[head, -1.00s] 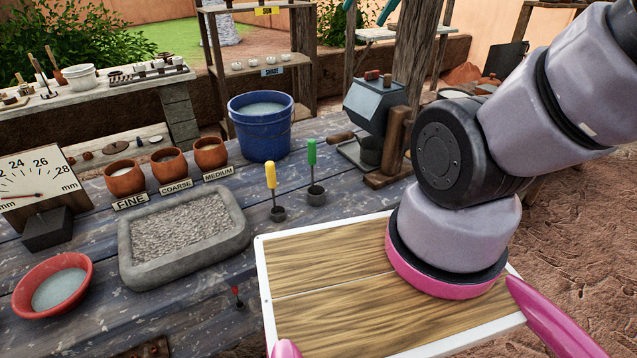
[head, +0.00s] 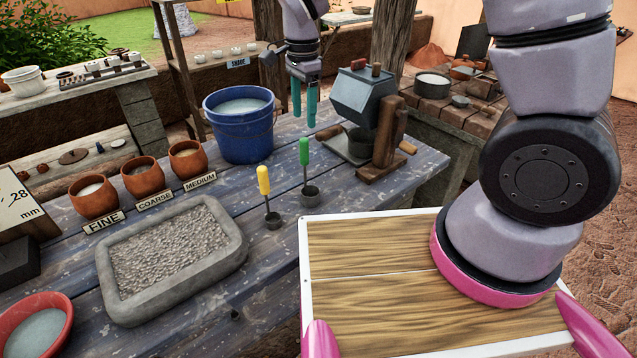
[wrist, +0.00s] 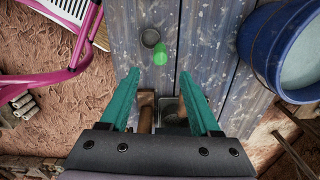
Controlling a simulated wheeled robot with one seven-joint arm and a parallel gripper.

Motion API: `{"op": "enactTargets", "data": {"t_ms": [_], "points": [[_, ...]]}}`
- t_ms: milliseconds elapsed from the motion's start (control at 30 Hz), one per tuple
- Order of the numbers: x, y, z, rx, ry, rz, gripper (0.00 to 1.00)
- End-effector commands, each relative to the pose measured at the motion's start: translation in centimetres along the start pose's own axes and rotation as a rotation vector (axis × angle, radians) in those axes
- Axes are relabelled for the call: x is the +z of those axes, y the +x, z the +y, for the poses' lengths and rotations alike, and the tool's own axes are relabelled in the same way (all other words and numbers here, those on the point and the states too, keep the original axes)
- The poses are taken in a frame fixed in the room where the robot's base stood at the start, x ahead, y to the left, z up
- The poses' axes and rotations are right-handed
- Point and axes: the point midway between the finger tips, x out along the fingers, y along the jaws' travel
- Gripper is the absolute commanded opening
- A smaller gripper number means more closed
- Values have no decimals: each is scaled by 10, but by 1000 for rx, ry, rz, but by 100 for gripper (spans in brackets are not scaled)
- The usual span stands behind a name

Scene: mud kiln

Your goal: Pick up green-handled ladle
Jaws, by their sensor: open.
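The green-handled ladle (head: 304,152) stands upright on the blue plank table, its small dark cup at the bottom. In the wrist view its green handle (wrist: 160,54) shows end-on, just ahead of the space between my fingertips. My gripper (head: 305,122) has two teal fingers pointing down, apart and empty. It is above the table, behind the ladle, and not touching it. In the wrist view the open fingers of my gripper (wrist: 159,76) reach toward the handle.
A yellow-handled ladle (head: 263,181) stands close to the left. A blue bucket (head: 238,140) is behind left. A grey-blue cranked mill (head: 362,105) stands to the right. A stone tray of gravel (head: 115,270) and clay pots (head: 143,177) are farther left.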

Motion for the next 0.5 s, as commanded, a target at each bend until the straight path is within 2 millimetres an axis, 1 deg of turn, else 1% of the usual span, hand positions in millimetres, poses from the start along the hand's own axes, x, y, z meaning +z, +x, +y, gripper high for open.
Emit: {"op": "enactTargets", "data": {"t_ms": [300, 500], "points": [[2, 47, 0, 9, 7, 5, 64], [2, 62, 0, 6, 7, 5, 64]]}}
